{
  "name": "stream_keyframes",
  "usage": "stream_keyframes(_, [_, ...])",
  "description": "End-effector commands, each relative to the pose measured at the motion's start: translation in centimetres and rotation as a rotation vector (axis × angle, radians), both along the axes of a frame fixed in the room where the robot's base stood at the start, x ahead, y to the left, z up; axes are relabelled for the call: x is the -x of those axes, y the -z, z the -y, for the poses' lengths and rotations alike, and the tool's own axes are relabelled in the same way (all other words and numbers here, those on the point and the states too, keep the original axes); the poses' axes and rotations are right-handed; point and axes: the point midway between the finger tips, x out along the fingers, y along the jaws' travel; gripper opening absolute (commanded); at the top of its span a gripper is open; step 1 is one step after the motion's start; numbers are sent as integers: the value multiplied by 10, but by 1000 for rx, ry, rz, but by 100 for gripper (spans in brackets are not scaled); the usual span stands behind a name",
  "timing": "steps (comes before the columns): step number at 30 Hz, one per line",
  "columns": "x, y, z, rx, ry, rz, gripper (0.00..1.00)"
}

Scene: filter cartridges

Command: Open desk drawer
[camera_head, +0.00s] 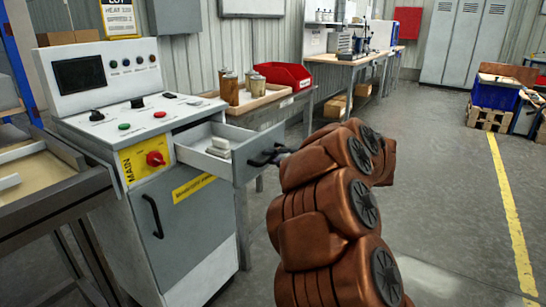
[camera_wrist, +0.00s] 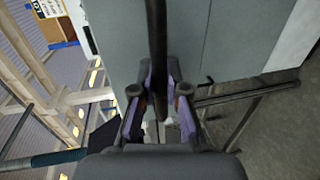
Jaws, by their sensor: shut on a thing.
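The desk drawer (camera_head: 222,148) is pulled out from the grey and white control desk (camera_head: 185,215). White blocks (camera_head: 219,147) lie inside it. My gripper (camera_head: 268,157) is at the drawer's front face, at its dark handle. In the wrist view, my gripper (camera_wrist: 160,100) has its two fingers closed around the dark handle bar (camera_wrist: 158,40), with the grey drawer front (camera_wrist: 228,40) behind it.
A side table behind the drawer holds a wooden tray (camera_head: 245,98) with brown containers and a red bin (camera_head: 283,75). A metal-framed table (camera_head: 55,190) stands at the left. A lower door with a black handle (camera_head: 153,216) is below the drawer.

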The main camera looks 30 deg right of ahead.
Motion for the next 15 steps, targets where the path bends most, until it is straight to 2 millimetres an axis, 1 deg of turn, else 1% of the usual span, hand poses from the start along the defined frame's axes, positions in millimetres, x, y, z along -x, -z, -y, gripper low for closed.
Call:
stream_keyframes(1, [0, 0, -1, 0, -1, 0, 0])
stream_keyframes(2, [0, 0, -1, 0, -1, -1, 14])
stream_keyframes(9, [0, 0, 0, 0, 0, 0, 39])
stream_keyframes(15, [0, 0, 0, 0, 1, 0, 39])
